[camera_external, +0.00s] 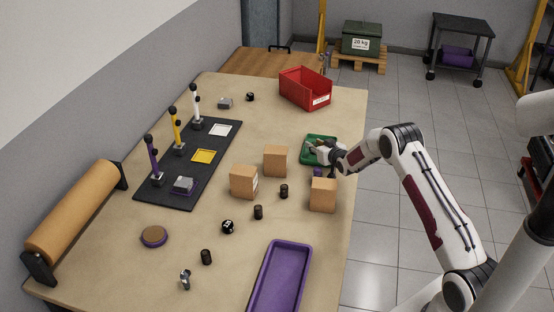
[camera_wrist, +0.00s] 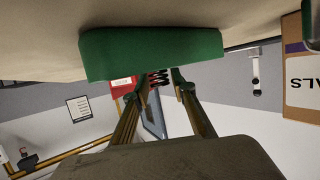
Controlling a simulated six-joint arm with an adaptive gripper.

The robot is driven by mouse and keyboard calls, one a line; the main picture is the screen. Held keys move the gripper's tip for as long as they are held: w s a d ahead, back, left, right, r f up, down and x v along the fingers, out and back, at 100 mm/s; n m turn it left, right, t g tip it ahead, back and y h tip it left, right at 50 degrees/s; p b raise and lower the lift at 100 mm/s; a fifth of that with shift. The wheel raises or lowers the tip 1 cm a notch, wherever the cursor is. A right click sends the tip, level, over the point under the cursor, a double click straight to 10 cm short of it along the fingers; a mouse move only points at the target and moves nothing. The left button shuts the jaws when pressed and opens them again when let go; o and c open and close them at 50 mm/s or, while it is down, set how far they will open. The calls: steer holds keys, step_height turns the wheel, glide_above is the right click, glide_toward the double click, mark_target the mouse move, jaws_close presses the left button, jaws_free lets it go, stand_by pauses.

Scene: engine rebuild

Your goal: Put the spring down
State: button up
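My gripper (camera_external: 318,148) is low at the green tray (camera_external: 316,161), near the right edge of the workbench. In the wrist view, the two fingers (camera_wrist: 160,82) close on a dark coiled spring (camera_wrist: 160,78), which spans the gap between their tips. The green tray's wall (camera_wrist: 150,54) is right beside the spring there. I cannot tell whether the spring touches the tray. In the external view the gripper hides the spring.
Cardboard boxes (camera_external: 276,161) (camera_external: 244,182) (camera_external: 323,195) stand in front of the gripper. A red bin (camera_external: 305,88) stands behind it, and a purple tray (camera_external: 278,284) lies at the front. A black mat (camera_external: 187,165) with coloured posts lies left. Small dark cylinders (camera_external: 258,212) are scattered mid-bench.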

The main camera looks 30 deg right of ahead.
steer(key=shift+v, duration=5.65)
steer(key=s+a+r+g, duration=0.1)
steer(key=s+a+r, duration=0.2)
steer(key=s+r, duration=0.35)
steer(key=s+a+r+g+y, duration=0.1)
steer(key=s+a+r+g, duration=0.15)
steer(key=s+r, duration=0.4)
steer(key=s+a+r, duration=0.3)
steer(key=s+r, duration=0.2)
steer(key=r, duration=0.2)
steer(key=s+a+r+n+g, duration=0.1)
steer(key=s+a+g, duration=0.1)
steer(key=s, duration=1.4)
steer(key=s+a+r+g+y, duration=0.1)
steer(key=s+a, duration=0.4)
steer(key=s, duration=1.2)
steer(key=shift+n+g, duration=0.4)
steer(key=shift+g, duration=0.45)
